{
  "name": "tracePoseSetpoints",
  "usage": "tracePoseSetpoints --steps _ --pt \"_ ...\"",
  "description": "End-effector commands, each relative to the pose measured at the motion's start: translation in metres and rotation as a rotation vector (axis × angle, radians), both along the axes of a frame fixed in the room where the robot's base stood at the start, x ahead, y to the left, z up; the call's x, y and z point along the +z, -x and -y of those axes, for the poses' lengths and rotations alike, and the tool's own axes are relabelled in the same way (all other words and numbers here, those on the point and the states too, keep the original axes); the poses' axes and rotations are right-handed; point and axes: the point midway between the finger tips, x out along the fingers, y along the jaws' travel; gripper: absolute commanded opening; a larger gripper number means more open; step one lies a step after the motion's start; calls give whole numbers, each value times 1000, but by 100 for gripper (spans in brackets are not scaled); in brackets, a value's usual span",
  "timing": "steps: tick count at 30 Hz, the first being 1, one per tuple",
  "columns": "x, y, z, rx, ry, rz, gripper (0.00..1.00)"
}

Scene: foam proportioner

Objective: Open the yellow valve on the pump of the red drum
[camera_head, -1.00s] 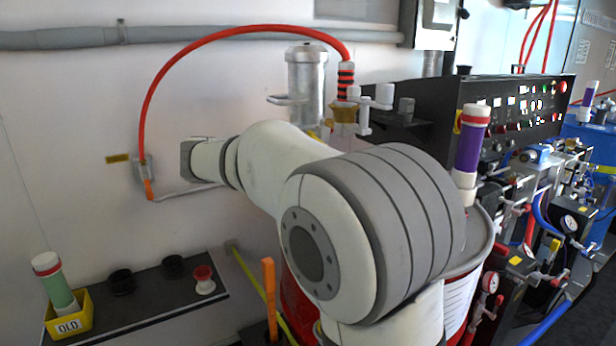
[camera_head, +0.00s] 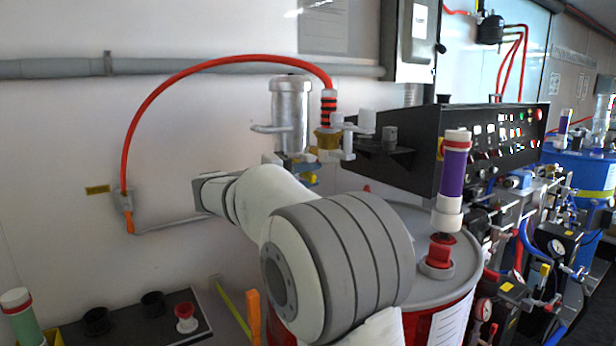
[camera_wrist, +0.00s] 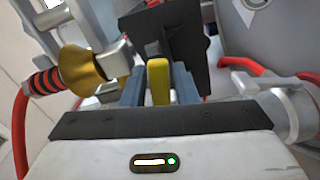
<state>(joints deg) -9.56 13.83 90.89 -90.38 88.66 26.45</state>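The yellow valve (camera_wrist: 159,82) shows as an upright yellow handle in the wrist view. My gripper (camera_wrist: 159,88) has its blue-grey fingers on both sides of it, with no clear gap, so it looks shut on the handle. In the head view my arm hides most of the gripper; a small yellow patch (camera_head: 312,179) shows below the pump. The silver pump (camera_head: 290,112) stands above the red drum (camera_head: 420,328), which my arm partly covers. A brass fitting (camera_wrist: 80,68) with the hose end is left of my fingers in the wrist view.
A black control panel (camera_head: 485,135) is close on the right. A purple-and-white cylinder (camera_head: 452,180) stands above the drum's red cap (camera_head: 439,250). A dark shelf (camera_head: 130,328) is at lower left.

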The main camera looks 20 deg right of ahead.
Motion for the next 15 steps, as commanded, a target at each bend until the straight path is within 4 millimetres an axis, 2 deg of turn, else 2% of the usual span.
tracePoseSetpoints --steps 5,15 --pt "0 0 0 1 0 0 26" --pt "0 0 -1 1 -1 0 0"
